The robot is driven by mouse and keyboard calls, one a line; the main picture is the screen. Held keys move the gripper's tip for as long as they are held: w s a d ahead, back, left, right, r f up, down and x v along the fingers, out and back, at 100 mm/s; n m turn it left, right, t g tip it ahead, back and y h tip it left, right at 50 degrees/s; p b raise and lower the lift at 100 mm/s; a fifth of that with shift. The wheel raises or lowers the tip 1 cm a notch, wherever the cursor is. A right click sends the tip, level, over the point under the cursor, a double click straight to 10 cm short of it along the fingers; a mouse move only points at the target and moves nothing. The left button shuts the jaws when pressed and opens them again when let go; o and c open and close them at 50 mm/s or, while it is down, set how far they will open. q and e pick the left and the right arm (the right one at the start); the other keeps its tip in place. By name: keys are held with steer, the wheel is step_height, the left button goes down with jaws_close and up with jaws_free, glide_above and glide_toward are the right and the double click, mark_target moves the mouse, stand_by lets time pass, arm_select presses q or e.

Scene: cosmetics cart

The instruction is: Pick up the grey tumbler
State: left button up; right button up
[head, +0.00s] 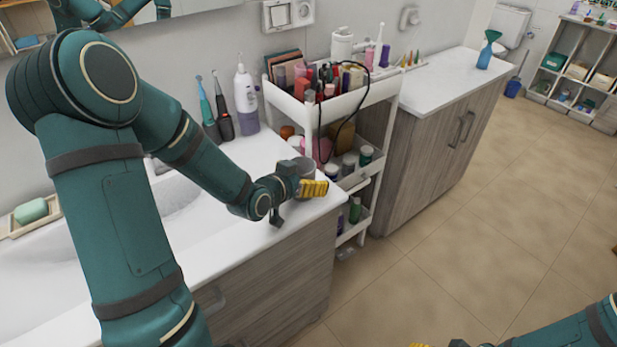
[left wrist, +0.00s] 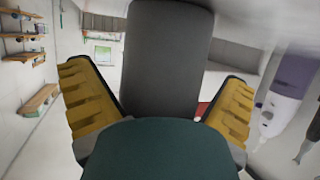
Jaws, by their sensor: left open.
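The grey tumbler (head: 304,172) stands near the front right corner of the white sink counter. My left gripper (head: 300,190) is at it and partly hides it in the head view. In the left wrist view the tumbler (left wrist: 170,55) is between the two yellow fingers of the left gripper (left wrist: 160,100), with visible gaps on both sides. The left gripper is open. Of my right gripper (head: 420,345) only a yellow fingertip shows at the bottom edge, so its opening is hidden.
The white cart (head: 385,90), full of cosmetics, stands just right of the counter. Behind the gripper on the counter are a purple-white oral irrigator (head: 246,100) and electric toothbrushes (head: 222,108). The sink basin (head: 170,205) lies to the left. The tiled floor at right is clear.

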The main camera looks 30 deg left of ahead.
arm_select(q)
steer(key=shift+s, duration=0.2)
steer(key=shift+s+r, duration=0.1)
steer(key=c, duration=1.2)
